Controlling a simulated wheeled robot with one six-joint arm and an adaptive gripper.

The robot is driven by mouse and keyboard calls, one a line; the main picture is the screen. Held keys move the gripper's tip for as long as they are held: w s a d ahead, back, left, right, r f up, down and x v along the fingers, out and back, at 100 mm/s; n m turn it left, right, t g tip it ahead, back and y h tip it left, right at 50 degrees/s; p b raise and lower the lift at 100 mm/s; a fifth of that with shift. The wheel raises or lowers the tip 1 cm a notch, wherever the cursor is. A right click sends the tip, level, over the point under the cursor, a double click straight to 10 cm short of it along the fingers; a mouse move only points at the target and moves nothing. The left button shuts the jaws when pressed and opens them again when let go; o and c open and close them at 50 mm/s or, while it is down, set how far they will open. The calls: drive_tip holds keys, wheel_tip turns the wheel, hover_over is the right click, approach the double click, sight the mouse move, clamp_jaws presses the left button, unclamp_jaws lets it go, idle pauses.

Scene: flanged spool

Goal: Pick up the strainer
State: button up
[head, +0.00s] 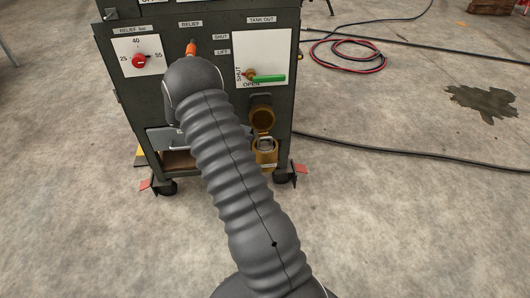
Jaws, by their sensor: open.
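A brass-coloured housing (265,158) sits low on the front of the dark cabinet, just right of my arm. A round brass lid or cap (262,118) stands above it and looks swung open. A small pale grey ring-like part (266,143) shows in the mouth of the housing; it may be the strainer, but it is too small to be sure. My arm reaches from the bottom of the view up to the cabinet front. My gripper is hidden beyond the arm's far bend, left of and above the housing.
The dark cabinet (309,20) stands on castors with red pedals. Its front carries a red knob (139,61), an orange-tipped relief lever (191,48) and a green handle (270,79). Hoses (347,55) and a dark stain (483,103) lie right. The right foreground floor is clear.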

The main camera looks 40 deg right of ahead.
sight(265, 138)
drive_tip(key=shift+x, duration=3.75)
drive_tip(key=shift+s+a, duration=0.1)
drive_tip(key=shift+s, duration=0.05)
clamp_jaws()
